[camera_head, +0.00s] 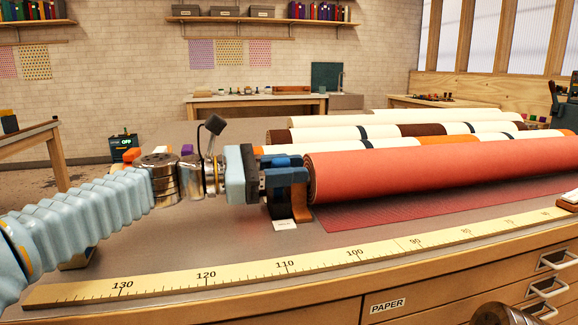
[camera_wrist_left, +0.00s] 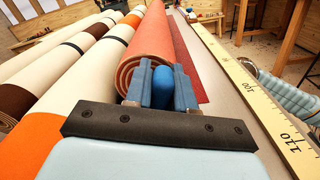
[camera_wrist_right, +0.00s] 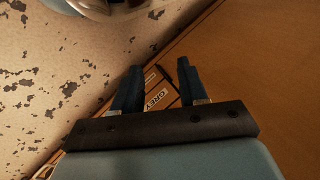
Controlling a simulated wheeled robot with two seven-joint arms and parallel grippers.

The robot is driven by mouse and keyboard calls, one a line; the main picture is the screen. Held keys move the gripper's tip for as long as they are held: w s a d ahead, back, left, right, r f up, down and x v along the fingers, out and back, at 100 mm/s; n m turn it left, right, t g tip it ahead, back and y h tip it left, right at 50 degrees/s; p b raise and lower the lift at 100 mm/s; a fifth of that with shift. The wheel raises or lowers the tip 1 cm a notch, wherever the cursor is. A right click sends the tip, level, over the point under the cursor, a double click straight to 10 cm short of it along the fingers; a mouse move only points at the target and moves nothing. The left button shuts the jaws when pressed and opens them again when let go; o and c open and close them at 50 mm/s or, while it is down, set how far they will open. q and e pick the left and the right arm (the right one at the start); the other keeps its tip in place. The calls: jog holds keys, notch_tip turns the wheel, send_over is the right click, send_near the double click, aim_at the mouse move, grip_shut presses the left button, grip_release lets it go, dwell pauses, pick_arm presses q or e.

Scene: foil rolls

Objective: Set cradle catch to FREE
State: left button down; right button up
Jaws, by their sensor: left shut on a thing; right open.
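My left gripper (camera_head: 284,178) is at the near left end of the red roll (camera_head: 440,170). In the left wrist view its two fingers (camera_wrist_left: 160,88) are shut on a rounded blue knob (camera_wrist_left: 163,84), which appears to be the cradle catch. The knob sits right in front of the roll's spiral end. A brown cradle end (camera_head: 301,203) shows below the roll, with a small white label (camera_head: 284,225) on the table; its text is too small to read. The catch's setting cannot be read. My right gripper (camera_wrist_right: 158,76) is open and empty, above drawer fronts, one labelled GREY.
Several cream rolls with brown and orange bands (camera_head: 420,131) lie behind the red roll. A yellow ruler (camera_head: 330,260) runs along the table's front edge. A drawer labelled PAPER (camera_head: 388,304) is below.

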pick_arm(q)
jog(key=shift+w+a+r+n+p, duration=0.15)
jog(key=shift+w+r+n+p, duration=0.2)
jog(key=shift+n+p, duration=0.35)
jog(key=shift+w+n+p, duration=0.2)
jog(key=shift+n+p, duration=0.1)
jog(key=shift+p, duration=0.05)
jog(key=shift+w+a+f+n, duration=0.15)
jog(key=shift+w+n, duration=0.25)
jog(key=shift+n, duration=0.35)
jog(key=shift+w+a+r+n, duration=0.15)
jog(key=shift+w+n, duration=0.2)
jog(key=shift+n, duration=0.35)
jog(key=shift+w+a+f+n, duration=0.15)
jog(key=shift+w+n, duration=0.25)
jog(key=shift+n, duration=0.35)
jog(key=c, duration=1)
grip_release()
jog(key=shift+c, duration=0.2)
jog(key=b+v, duration=0.1)
jog(key=v, duration=1.3)
